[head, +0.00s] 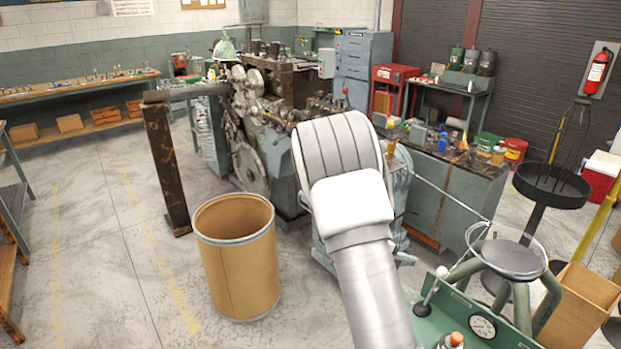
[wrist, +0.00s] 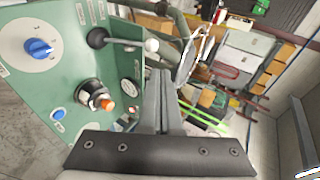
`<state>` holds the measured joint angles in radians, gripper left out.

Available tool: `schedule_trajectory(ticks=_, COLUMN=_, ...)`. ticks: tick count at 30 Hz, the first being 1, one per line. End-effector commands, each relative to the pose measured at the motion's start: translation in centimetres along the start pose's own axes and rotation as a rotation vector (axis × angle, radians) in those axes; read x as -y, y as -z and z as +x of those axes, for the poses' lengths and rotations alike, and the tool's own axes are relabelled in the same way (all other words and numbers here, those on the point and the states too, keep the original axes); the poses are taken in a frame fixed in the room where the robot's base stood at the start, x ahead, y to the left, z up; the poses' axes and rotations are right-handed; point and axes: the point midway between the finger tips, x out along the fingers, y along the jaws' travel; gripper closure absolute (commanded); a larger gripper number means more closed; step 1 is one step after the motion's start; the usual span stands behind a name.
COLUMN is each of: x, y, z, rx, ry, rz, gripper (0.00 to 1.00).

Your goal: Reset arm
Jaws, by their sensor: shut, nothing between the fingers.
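My arm (head: 365,270) rises from the bottom of the head view and bends at a white joint in the middle. My gripper is hidden in that view. In the wrist view my gripper (wrist: 159,74) is shut, with its two grey fingers together and nothing between them. It points past the right side of a green control panel (wrist: 60,75) with a blue knob (wrist: 38,47), a black lever with a white ball (wrist: 152,45) and an orange-tipped button (wrist: 106,105). The panel (head: 470,320) also shows at the bottom right of the head view. I cannot tell whether the fingers touch it.
The spring coiler machine (head: 262,110) stands behind my arm. A brown fibre drum (head: 238,265) stands left of my arm. A round stool (head: 512,258) stands behind the panel, with a cardboard box (head: 578,310) to its right. The floor at the left is clear.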

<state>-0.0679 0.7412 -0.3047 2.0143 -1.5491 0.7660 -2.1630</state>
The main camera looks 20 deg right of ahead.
Motion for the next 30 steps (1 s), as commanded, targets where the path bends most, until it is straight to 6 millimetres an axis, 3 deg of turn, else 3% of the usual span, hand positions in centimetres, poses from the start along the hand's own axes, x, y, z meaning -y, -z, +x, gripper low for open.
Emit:
schedule_trajectory(ticks=4, x=0.5, y=0.3, z=-0.6, rx=-0.005, ry=-0.011, rz=0.074, gripper=1.0)
schedule_trajectory(ticks=8, x=1.7, y=1.3, z=-2.7, rx=-0.025, ry=-0.051, rz=0.319, gripper=1.0)
schedule_trajectory(ticks=19, x=4.0, y=6.4, z=-11.8, rx=-0.186, ry=-0.246, rz=1.336, gripper=1.0)
schedule_trajectory(ticks=30, x=3.3, y=11.4, z=-21.4, rx=-0.516, ry=-0.473, rz=2.239, gripper=1.0)
